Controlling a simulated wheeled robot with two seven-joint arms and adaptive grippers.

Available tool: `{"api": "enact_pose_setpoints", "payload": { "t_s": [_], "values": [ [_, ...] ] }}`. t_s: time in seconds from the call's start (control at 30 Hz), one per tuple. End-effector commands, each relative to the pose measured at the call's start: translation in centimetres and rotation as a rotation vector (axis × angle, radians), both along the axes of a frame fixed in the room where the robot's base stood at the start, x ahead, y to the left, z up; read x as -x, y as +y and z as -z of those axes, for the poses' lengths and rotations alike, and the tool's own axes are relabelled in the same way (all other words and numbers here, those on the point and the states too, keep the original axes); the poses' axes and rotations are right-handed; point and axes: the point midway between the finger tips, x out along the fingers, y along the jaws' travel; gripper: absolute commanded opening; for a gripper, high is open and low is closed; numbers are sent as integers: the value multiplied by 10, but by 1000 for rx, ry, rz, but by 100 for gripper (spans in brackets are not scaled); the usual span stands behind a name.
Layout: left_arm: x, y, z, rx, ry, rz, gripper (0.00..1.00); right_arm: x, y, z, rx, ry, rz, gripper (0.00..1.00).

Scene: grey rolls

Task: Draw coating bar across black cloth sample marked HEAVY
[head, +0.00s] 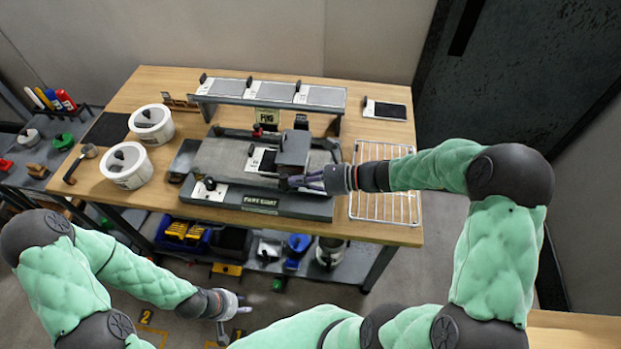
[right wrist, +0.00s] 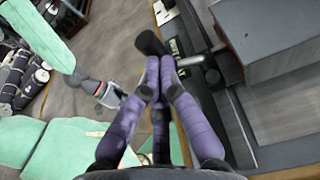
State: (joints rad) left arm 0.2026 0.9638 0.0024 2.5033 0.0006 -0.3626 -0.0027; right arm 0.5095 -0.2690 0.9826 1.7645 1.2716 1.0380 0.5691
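The coating machine's flat bed (head: 222,160) lies in the middle of the wooden table. A grey block-shaped carriage (head: 293,148) stands on its right part; it also shows in the right wrist view (right wrist: 270,35). A dark sample with a white label (head: 263,160) lies on the bed, partly hidden by the carriage. Its label is too small to read. My right gripper (head: 308,181) is at the carriage's near side. In the right wrist view its purple fingers (right wrist: 160,78) are together around a black handle (right wrist: 150,43). My left gripper (head: 232,308) hangs empty and open, below the table's front.
A rack (head: 268,103) with several grey labelled samples stands behind the bed. Another black labelled sample (head: 386,109) lies at back right. A wire rack (head: 385,205) is at right. Two white tubs (head: 126,165) (head: 151,123) stand at left.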

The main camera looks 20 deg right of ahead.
Motion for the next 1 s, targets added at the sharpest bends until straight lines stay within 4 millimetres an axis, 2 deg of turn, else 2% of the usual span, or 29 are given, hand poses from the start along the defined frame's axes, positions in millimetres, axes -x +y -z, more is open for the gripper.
{"api": "enact_pose_setpoints", "payload": {
  "t_s": [1.0],
  "values": [
    [0, 0, 0, 0, 0, 0, 35, -13, 23, 0, 0, 1, -2, 0]
  ]
}}
